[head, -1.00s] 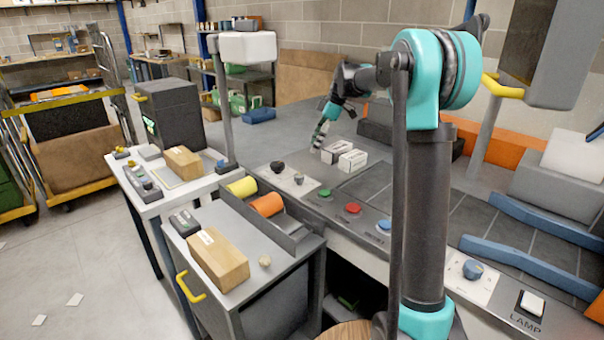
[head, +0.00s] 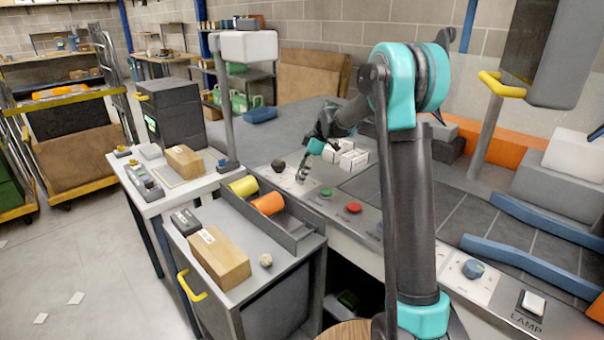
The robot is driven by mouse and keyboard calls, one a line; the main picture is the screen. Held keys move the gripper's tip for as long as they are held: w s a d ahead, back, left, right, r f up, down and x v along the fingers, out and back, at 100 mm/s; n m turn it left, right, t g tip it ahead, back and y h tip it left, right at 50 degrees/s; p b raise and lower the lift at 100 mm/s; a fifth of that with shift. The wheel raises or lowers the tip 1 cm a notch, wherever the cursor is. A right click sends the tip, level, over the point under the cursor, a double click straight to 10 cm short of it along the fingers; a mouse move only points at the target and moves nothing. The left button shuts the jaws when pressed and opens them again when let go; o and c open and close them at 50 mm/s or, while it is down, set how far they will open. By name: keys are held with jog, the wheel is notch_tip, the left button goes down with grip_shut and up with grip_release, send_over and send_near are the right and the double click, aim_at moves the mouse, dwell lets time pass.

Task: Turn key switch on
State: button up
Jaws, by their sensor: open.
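A light switch plate (head: 283,182) lies on the front ledge of the bench in the head view, with a round black knob (head: 278,165) at its left. The small grey key switch on the right of this plate is now mostly hidden behind my fingertips. My gripper (head: 302,176) points down over that spot, with its fingers open. I cannot tell whether the fingers touch the key switch or stand around it.
Green (head: 326,192) and red (head: 353,208) buttons sit right of the plate. Small white boxes (head: 352,159) stand just behind my gripper. A blue knob (head: 473,269) and a lamp switch (head: 533,303) are at the right. My arm hides part of the ledge.

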jog(key=shift+c, duration=0.5)
jog(key=c, duration=1)
jog(key=shift+c, duration=0.2)
jog(key=shift+m, duration=0.4)
jog(key=m+t, duration=0.1)
jog(key=m, duration=0.2)
jog(key=shift+s+m+t, duration=0.2)
jog(key=shift+m+t, duration=0.2)
jog(key=m, duration=0.2)
jog(key=m+t+h, duration=0.1)
jog(key=m, duration=0.1)
jog(key=shift+a+m+t, duration=0.1)
jog(key=shift+m+t, duration=0.2)
jog(key=m, duration=0.2)
jog(key=m+h, duration=0.1)
jog(key=m, duration=0.1)
jog(key=shift+s+a+t+h, duration=0.1)
jog(key=shift+t+h, duration=0.2)
jog(key=shift+t, duration=0.1)
jog(key=m+h, duration=0.1)
jog(key=m, duration=0.3)
jog(key=shift+a+m+h, duration=0.1)
jog(key=shift+m+h, duration=0.2)
jog(key=shift+h, duration=0.1)
